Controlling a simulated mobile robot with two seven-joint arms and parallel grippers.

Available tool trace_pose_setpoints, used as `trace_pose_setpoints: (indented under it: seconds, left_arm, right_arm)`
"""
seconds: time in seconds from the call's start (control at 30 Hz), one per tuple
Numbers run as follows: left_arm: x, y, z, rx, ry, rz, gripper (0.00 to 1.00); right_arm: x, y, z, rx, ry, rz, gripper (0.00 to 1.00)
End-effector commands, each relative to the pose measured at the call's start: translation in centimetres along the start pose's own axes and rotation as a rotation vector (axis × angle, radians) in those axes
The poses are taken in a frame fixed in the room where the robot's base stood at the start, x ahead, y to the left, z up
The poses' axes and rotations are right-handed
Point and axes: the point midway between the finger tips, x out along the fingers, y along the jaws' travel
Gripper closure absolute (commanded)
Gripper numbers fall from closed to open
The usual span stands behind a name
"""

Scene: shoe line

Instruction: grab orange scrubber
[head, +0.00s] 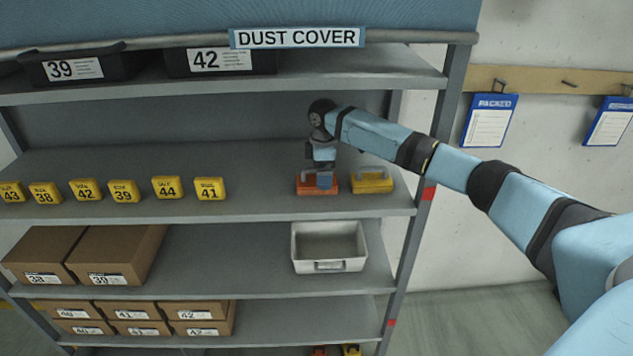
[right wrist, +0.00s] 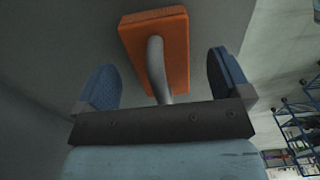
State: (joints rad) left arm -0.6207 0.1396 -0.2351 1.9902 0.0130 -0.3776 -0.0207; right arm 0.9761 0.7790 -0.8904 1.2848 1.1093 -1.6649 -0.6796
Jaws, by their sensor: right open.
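The orange scrubber (head: 303,188) is a flat orange block with a grey handle, sitting on the middle shelf (head: 250,205) toward its right end. My right gripper (head: 319,182) reaches down at it, partly hiding it in the head view. In the right wrist view the scrubber (right wrist: 172,50) lies ahead, its grey handle (right wrist: 158,70) running between the two blue fingers of the open gripper (right wrist: 165,82). The fingers stand apart on both sides of the handle, with gaps showing. My left gripper is not in view.
A yellow scrubber (head: 372,183) with a grey handle sits close to the right of the orange one. Yellow number blocks (head: 125,191) line the shelf to the left. A grey-white bin (head: 330,245) stands on the shelf below. A rack post (head: 425,170) rises at the right.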

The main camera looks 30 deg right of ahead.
Motion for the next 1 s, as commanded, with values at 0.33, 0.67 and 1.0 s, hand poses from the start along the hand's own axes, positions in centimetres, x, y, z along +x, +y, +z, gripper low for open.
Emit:
trace_pose_setpoints:
  seconds: [0.33,0.67,1.0]
  left_arm:
    - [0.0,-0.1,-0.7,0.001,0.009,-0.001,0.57]
    - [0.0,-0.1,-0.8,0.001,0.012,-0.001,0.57]
    - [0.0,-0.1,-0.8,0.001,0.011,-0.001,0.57]
  right_arm:
    - [2.7,0.0,0.0,-0.001,0.000,0.000,0.04]
    - [2.7,0.0,0.0,-0.001,0.000,0.000,0.55]
    - [2.5,0.0,0.0,-0.001,0.000,0.001,0.58]
